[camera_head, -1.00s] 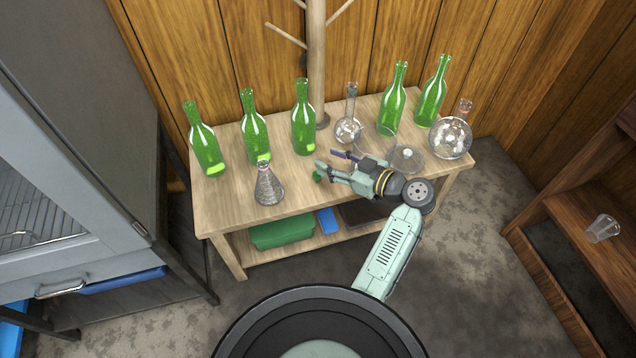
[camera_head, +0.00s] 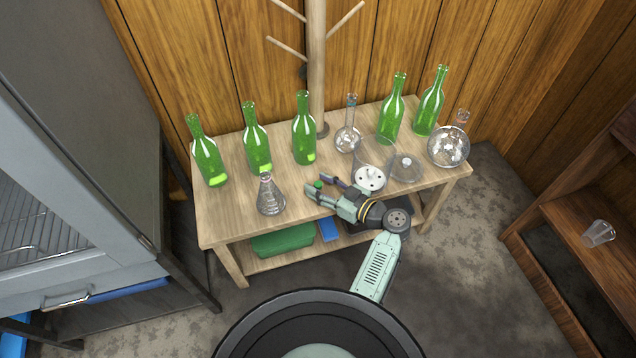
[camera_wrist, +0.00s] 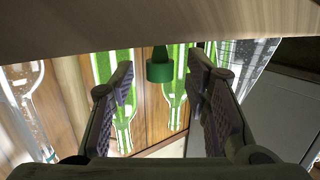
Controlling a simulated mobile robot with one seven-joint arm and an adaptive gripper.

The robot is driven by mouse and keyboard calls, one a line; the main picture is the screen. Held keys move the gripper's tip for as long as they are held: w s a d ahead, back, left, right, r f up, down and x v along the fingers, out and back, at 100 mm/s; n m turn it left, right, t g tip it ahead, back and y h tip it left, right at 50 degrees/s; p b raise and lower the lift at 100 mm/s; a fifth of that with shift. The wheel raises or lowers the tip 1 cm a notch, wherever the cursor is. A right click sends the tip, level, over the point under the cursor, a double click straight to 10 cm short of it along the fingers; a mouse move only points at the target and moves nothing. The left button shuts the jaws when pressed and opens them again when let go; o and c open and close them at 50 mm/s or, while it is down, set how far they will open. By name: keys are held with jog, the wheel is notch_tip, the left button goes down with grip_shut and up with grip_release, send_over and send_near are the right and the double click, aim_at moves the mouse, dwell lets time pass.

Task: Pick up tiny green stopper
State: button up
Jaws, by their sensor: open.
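The tiny green stopper (camera_head: 318,184) stands near the front edge of the wooden table (camera_head: 225,225). In the wrist view the stopper (camera_wrist: 160,68) shows dark green, near the middle between the fingers and around their tips. My gripper (camera_head: 319,187) is open and low over the table's front part, its fingers pointing left in the head view. In the wrist view the fingers (camera_wrist: 166,98) are spread with a gap on both sides of the stopper. I cannot tell whether either finger touches it.
Several green bottles (camera_head: 256,145) stand along the table's back. A conical flask (camera_head: 270,197) stands left of my gripper. Round flasks (camera_head: 449,147) and clear glassware (camera_head: 406,168) stand behind and right. A green bin (camera_head: 283,240) sits on the lower shelf.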

aim_at(318, 184)
jog(key=shift+w+a+f, duration=0.15)
jog(key=shift+w+a, duration=0.2)
jog(key=shift+a, duration=0.05)
jog(key=shift+c, duration=0.6)
jog(key=c, duration=0.8)
notch_tip(318, 184, up, 10)
jog(key=shift+r+b, duration=0.1)
jog(key=shift+b, duration=0.35)
